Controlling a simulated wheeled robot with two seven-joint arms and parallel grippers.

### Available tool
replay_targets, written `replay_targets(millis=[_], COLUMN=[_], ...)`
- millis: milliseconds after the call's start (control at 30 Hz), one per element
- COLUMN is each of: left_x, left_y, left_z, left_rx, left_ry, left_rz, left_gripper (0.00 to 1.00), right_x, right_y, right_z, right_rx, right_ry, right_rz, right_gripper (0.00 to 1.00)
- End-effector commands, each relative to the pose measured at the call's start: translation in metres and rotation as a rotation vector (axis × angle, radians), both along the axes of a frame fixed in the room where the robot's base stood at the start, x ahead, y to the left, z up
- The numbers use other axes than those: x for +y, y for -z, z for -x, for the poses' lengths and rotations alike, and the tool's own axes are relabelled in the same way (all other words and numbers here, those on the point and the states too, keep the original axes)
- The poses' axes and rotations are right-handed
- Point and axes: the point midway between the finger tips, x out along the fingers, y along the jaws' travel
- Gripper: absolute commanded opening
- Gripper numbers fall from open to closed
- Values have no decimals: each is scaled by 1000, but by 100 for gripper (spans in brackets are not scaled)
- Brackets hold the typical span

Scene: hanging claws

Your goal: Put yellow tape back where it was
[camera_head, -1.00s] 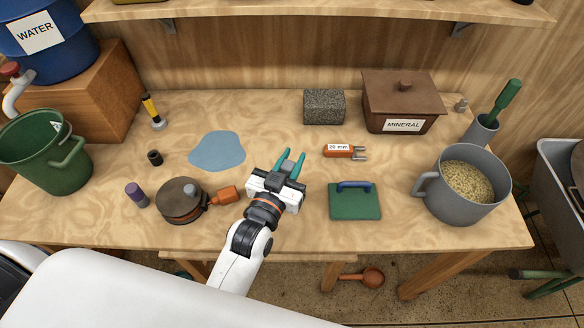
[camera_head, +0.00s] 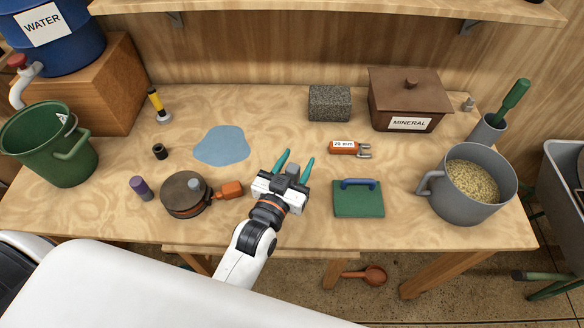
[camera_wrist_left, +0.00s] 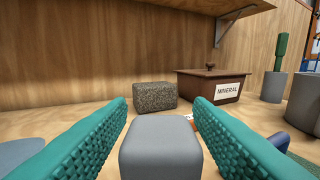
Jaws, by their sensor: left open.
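I make out no roll of yellow tape in either view. The one yellow thing is a slim yellow-and-black tool (camera_head: 154,99) standing at the back left of the bench. My left gripper (camera_head: 296,163) is over the middle front of the bench with its teal fingers apart. In the left wrist view the fingers (camera_wrist_left: 160,120) are spread, with a grey block-like part between them; I cannot tell if this is part of the gripper. My right gripper is not in view.
A green pad (camera_head: 358,202), an orange 20 mm piece (camera_head: 343,147) and a grey pot (camera_head: 460,212) are to the right. A stone block (camera_head: 329,102) and MINERAL box (camera_head: 405,90) stand behind.

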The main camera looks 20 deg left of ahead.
Motion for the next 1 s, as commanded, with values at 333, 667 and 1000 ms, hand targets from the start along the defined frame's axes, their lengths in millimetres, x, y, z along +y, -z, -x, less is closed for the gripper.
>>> replay_targets(millis=[333,667,1000], left_x=[6,12,13], left_y=[1,-1,-3], left_z=[54,110,119], left_rx=[5,2,-1], left_ry=[1,1,1], left_rz=[-2,-1,-1], left_gripper=[47,47,47], right_x=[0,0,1], right_y=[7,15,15], right_z=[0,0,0], right_rx=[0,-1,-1], right_ry=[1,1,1], right_rz=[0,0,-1], right_gripper=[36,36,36])
